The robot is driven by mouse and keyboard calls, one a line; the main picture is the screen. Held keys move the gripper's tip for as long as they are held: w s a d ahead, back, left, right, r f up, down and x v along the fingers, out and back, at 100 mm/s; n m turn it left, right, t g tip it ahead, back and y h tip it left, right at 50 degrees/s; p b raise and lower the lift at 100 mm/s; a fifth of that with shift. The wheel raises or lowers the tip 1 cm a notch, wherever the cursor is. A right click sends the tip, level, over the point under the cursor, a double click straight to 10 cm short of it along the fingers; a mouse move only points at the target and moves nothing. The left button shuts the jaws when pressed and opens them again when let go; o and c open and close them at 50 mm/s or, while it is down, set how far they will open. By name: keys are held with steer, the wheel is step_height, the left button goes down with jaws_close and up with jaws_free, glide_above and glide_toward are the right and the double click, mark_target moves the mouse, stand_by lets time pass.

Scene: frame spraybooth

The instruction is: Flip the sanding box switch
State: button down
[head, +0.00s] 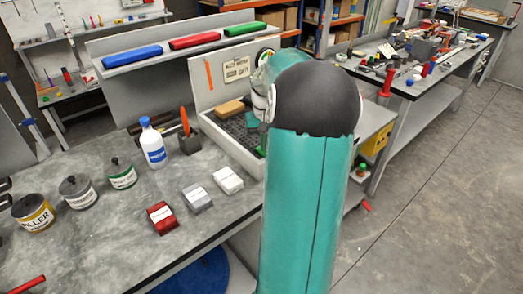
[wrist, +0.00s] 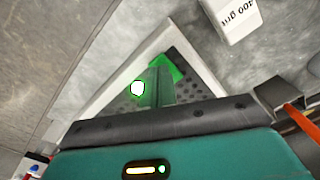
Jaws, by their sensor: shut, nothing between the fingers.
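The sanding box (head: 232,145) is a pale, open-topped box with a dark perforated bed and an upright back panel, on the bench at centre in the head view. A corner of its pale rim (wrist: 100,103) shows in the wrist view. My arm hides the box's right part in the head view, and I cannot make out the switch there. My gripper (wrist: 160,86) is shut and empty over the perforated bed in the wrist view. A white disc with a green glow (wrist: 138,88) shows just left of the fingers; I cannot tell whether it is the switch. A green piece (wrist: 170,67) lies beyond the fingertips.
Red (head: 162,218), grey (head: 198,198) and white (head: 228,180) labelled blocks line the bench front. A blue-and-white bottle (head: 152,144) and a dark holder with an orange tool (head: 187,138) stand left of the box. Several lidded tins stand at left.

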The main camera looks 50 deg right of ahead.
mark_target(264, 153)
steer(key=shift+r, duration=2.9)
steer(key=w+a+r+n+t+h, duration=0.1)
steer(key=a+r+n, duration=0.15)
steer(key=a, duration=0.95)
steer(key=w+a+r+n+t+h, duration=0.15)
steer(key=a+r, duration=0.25)
steer(key=a, duration=0.8)
steer(key=s+a+f+n+t+y, duration=0.1)
steer(key=s+a+n, duration=0.1)
steer(key=s+a, duration=0.3)
steer(key=s+a+f+n+t+y, duration=0.1)
steer(key=s+a, duration=0.4)
steer(key=a, duration=0.7)
steer(key=shift+a+f+n+t, duration=0.25)
steer(key=shift+n+t, duration=0.3)
steer(key=shift+n, duration=0.25)
steer(key=shift+s+d+y, duration=0.1)
steer(key=shift+d+y, duration=0.1)
steer(key=shift+y, duration=0.05)
